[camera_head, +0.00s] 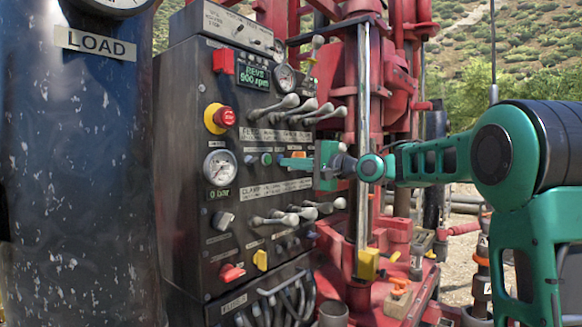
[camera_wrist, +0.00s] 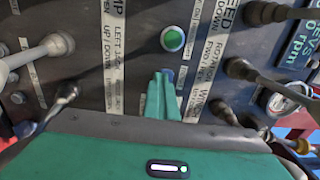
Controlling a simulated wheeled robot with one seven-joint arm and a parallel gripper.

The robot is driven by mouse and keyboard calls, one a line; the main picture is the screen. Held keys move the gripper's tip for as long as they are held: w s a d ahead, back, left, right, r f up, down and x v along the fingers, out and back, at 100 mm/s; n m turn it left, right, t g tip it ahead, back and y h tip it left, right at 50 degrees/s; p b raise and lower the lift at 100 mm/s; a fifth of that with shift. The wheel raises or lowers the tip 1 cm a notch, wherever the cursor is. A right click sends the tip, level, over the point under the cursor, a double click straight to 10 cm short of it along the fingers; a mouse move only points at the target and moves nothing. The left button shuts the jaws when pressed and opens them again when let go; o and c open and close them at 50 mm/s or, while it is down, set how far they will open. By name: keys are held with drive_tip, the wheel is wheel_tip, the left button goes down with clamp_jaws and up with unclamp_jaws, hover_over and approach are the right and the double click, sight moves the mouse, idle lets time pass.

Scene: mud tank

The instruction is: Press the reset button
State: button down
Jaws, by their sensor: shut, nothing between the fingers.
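The black control panel (camera_head: 190,110) carries a green button (camera_head: 266,158) and, to its right, a small blue button partly hidden by my fingers. No legible label tells me which is the reset button. In the wrist view the green button (camera_wrist: 173,38) sits with a metal ring above the blue button (camera_wrist: 168,72). My gripper (camera_head: 283,161) is shut and empty, with its green fingers pointing at the panel. In the wrist view the fingertips (camera_wrist: 166,80) overlap the blue button; I cannot tell whether they touch it.
Rows of levers (camera_head: 290,108) stick out above and below the fingers. A red emergency stop (camera_head: 220,118) with a yellow base and a gauge (camera_head: 220,167) are to the left. A dark tank (camera_head: 80,180) stands at far left. Red rig machinery (camera_head: 390,100) rises behind my arm.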

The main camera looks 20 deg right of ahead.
drive_tip(key=shift+a+r, duration=0.25)
drive_tip(key=shift+a, duration=0.1)
drive_tip(key=v, duration=1.4)
drive_tip(key=shift+d+f, duration=0.35)
drive_tip(key=shift+d, duration=0.05)
drive_tip(key=shift+w, duration=0.1)
